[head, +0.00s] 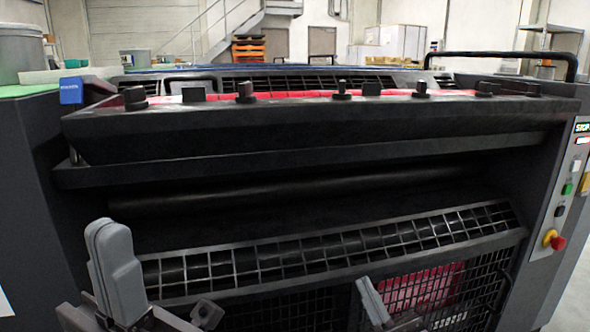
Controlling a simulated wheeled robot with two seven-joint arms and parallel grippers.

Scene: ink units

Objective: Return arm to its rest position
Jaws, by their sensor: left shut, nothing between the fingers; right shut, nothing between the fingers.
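My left gripper (207,314) is low in the head view, left of the middle, in front of the lower wire guard. It is shut and empty. A grey rounded link of my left arm stands upright to its left. My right gripper (373,301) is at the bottom edge, right of the middle, in front of the mesh. It is shut and empty; its lower part is cut off by the frame. Both grippers appear apart from the machine. The black ink unit (310,130) spans the view, with red ink (300,94) along its top behind several black knobs.
A wire guard (330,245) slopes across the machine's lower front. A red emergency button (558,243) and other buttons are on the right side panel. A blue box-like piece (71,90) is at the upper left. A black rail (500,54) rises at the upper right.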

